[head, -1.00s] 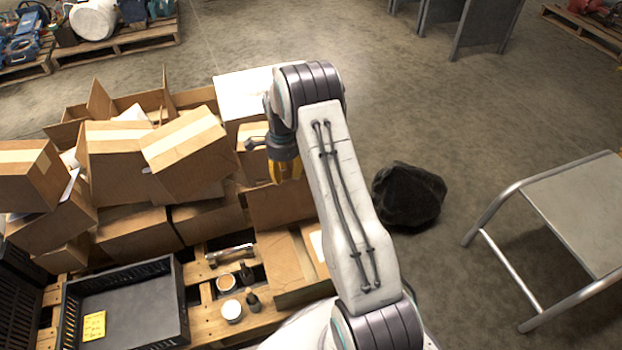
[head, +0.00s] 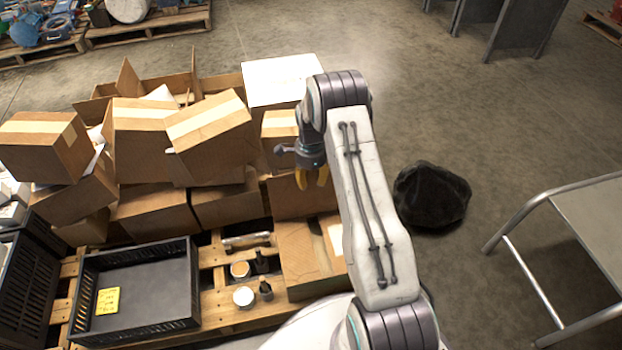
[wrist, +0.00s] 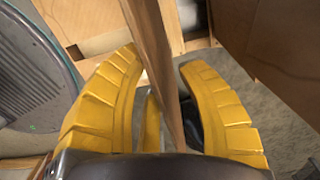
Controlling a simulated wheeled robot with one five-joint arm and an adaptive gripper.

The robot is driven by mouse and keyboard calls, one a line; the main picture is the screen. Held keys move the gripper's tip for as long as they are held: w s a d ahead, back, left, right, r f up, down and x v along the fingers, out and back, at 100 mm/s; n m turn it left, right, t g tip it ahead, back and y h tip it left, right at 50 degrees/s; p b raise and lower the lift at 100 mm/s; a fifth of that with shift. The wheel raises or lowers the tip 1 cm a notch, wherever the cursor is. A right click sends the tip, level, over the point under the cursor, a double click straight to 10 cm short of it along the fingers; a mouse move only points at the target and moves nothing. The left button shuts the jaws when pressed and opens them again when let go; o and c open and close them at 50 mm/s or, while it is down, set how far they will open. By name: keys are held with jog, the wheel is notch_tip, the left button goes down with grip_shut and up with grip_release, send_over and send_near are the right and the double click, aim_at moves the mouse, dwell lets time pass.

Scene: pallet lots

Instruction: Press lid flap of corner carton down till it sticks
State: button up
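The corner carton (head: 302,262) stands at the front right corner of the pallet, beside the base of my arm. A brown cardboard panel (head: 290,200) stands upright behind its top; it looks like the raised lid flap, though where it joins is hard to see. My gripper (head: 313,180), with yellow fingers, is at the upper right of this panel and points down. In the wrist view a thin cardboard flap (wrist: 158,65) runs edge-on between the spread fingers of my gripper (wrist: 163,75). Gaps show on both sides, so the fingers look open around it.
Stacked cartons (head: 210,130) fill the back of the pallet (head: 222,318). A black crate (head: 140,285) with a yellow note and small jars (head: 243,297) lie left of the corner carton. A black bag (head: 432,195) and a metal-framed stand (head: 520,265) are on the floor at right.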

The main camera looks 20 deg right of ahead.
grip_shut()
dwell(0.7)
